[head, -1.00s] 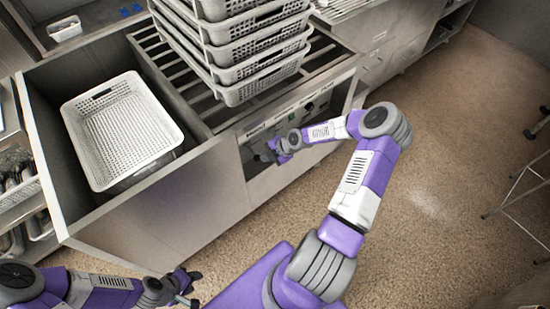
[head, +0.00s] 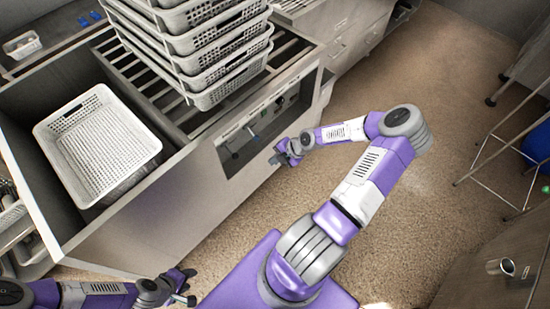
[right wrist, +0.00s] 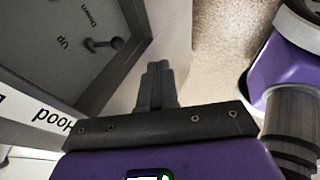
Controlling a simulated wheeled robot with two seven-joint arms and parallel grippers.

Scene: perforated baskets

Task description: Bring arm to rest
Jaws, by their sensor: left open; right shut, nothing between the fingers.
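My right gripper (head: 279,159) is in front of the counter's control panel (head: 262,125), a little apart from it in the head view. In the right wrist view its fingers (right wrist: 154,84) are together with nothing between them. A panel with a small lever and the words "Up" and "Down" (right wrist: 88,48) shows at the upper left there. My left gripper (head: 188,287) is open and empty at the bottom of the head view, low beside the counter front.
A white perforated basket (head: 62,150) sits in the sink-like recess at left. A stack of grey baskets (head: 215,68) stands on the slatted rack. A metal-legged stand (head: 480,165) is at the right. Floor (head: 440,150) between counter and stand is clear.

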